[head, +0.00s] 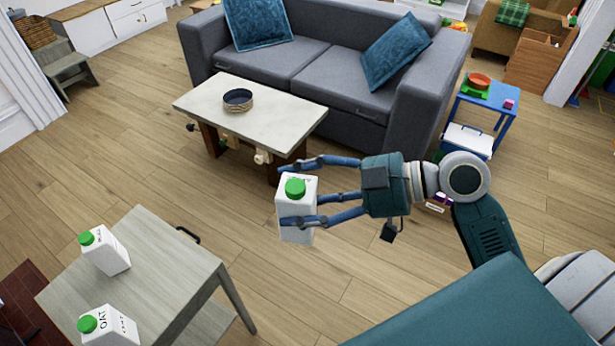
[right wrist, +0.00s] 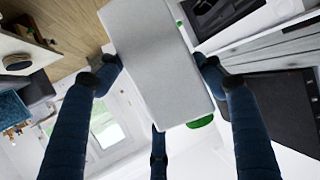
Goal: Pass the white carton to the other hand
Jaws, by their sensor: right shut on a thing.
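A white carton (head: 297,217) with a green cap is held in my right gripper (head: 300,193) in the middle of the head view. The gripper's blue fingers are shut around it, and it hangs upright above the floor. In the right wrist view the carton (right wrist: 160,60) fills the space between the fingers (right wrist: 158,72), with a bit of green cap showing at its lower edge. Two more white cartons stand on the grey wooden table at lower left, one farther back (head: 105,252) and one nearer (head: 108,326). My left gripper is not in view.
The grey wooden table (head: 165,270) is at lower left. A low table (head: 205,103) with a dark bowl (head: 238,99) stands before the grey sofa (head: 300,65). A blue side table (head: 507,117) is at right. Open floor lies around the held carton.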

